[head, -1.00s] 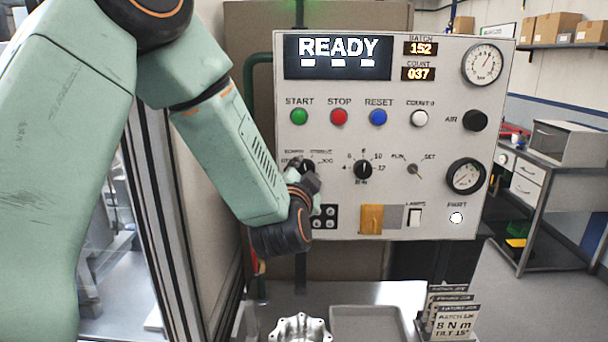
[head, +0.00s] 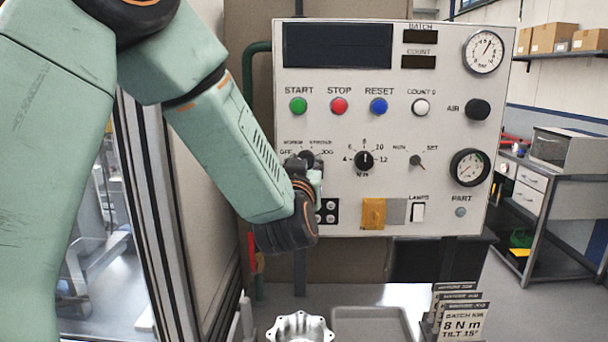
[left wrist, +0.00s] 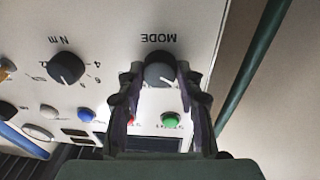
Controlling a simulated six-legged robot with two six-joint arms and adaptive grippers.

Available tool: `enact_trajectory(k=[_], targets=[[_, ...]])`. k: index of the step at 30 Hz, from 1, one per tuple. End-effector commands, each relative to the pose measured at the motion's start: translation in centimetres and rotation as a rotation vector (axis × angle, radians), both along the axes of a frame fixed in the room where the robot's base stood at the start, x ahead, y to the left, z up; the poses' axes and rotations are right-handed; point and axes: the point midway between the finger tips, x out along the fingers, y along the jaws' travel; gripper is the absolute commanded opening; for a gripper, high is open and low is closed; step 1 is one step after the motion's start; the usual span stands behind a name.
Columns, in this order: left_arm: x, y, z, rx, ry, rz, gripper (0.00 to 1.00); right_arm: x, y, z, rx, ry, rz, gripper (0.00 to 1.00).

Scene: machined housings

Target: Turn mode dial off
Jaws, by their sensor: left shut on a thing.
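The mode dial (head: 307,156) is a dark round knob at the left of the white control panel (head: 440,150). In the left wrist view the dial (left wrist: 160,70) sits below the upside-down word MODE, between the two fingers of my left gripper (left wrist: 160,82). My left gripper (head: 308,166) is shut on the dial in the head view, where its fingers and wrist hide part of the knob and its labels. The pointer's exact setting cannot be read. The main display (head: 338,46) and the batch and count readouts are dark. My right gripper is not in view.
Start, stop and reset buttons sit above the dial. The Nm dial (head: 364,160) is to its right, with a small switch (head: 416,161) beyond. A metal housing (head: 300,328), a grey tray (head: 372,324) and cards (head: 460,316) stand below the panel.

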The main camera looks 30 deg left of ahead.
Motion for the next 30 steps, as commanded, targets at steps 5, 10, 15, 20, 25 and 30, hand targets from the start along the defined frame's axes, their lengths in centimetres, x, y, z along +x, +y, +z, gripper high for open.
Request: enact_trajectory(k=[5,10,15,20,25,30], targets=[[0.05,-0.02,0.29,-0.075,-0.060,0.000,0.04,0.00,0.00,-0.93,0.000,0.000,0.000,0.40],[0.05,-0.02,0.37,-0.122,-0.090,0.000,0.04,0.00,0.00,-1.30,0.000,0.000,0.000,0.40],[0.04,0.01,0.44,-0.145,-0.103,0.001,0.04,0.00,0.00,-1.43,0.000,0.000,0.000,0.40],[0.04,0.03,0.49,-0.151,-0.107,0.001,0.04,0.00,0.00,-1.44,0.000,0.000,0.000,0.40],[0.04,0.04,0.52,-0.152,-0.108,0.001,0.04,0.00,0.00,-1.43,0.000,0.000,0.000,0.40],[0.05,0.03,0.52,-0.151,-0.107,0.001,0.42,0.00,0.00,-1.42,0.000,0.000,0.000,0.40]])
